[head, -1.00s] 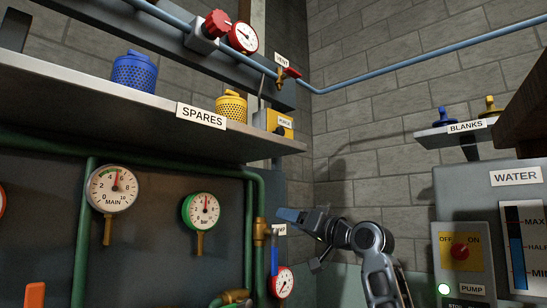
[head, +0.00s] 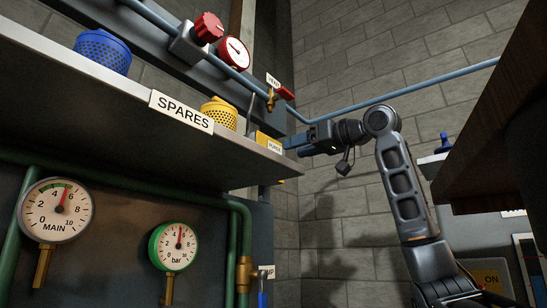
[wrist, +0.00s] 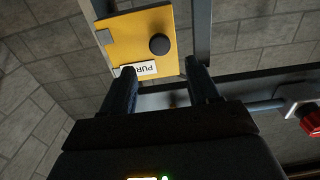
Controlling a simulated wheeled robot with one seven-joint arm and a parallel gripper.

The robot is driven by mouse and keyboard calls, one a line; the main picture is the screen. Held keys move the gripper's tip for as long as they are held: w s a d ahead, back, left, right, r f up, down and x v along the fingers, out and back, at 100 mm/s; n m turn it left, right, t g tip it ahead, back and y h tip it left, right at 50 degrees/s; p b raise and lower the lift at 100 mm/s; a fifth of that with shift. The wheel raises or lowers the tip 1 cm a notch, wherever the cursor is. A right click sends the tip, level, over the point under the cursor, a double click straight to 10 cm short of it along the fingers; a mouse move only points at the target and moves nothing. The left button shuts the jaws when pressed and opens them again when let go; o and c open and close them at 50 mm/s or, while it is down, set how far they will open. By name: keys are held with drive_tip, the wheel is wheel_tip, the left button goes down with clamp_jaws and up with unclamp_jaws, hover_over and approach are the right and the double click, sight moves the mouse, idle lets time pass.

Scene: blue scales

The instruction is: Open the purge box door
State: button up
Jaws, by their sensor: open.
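The purge box is yellow with a white label; in the head view (head: 268,142) it is partly hidden behind the shelf. In the wrist view its yellow door (wrist: 140,25) appears upside down, with a round black knob (wrist: 160,44) and a grey tab at its left edge. The door looks shut. My gripper (wrist: 160,80) is open and empty, its fingers pointing at the door. The knob shows just beyond the fingertips, roughly in line with the gap between them. In the head view my gripper (head: 291,142) is just right of the box, its fingertips hard to make out.
The SPARES shelf (head: 140,112) runs along the left, bearing a blue canister (head: 103,52) and a yellow one (head: 219,113). A blue pipe (head: 420,93) with a red-handled vent valve (head: 286,92) passes above. A brown wooden piece (head: 485,150) overhangs at the right.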

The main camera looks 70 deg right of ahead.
drive_tip(key=p+x, duration=0.1)
drive_tip(key=x, duration=0.6)
drive_tip(key=shift+w, duration=0.1)
clamp_jaws()
idle(0.5)
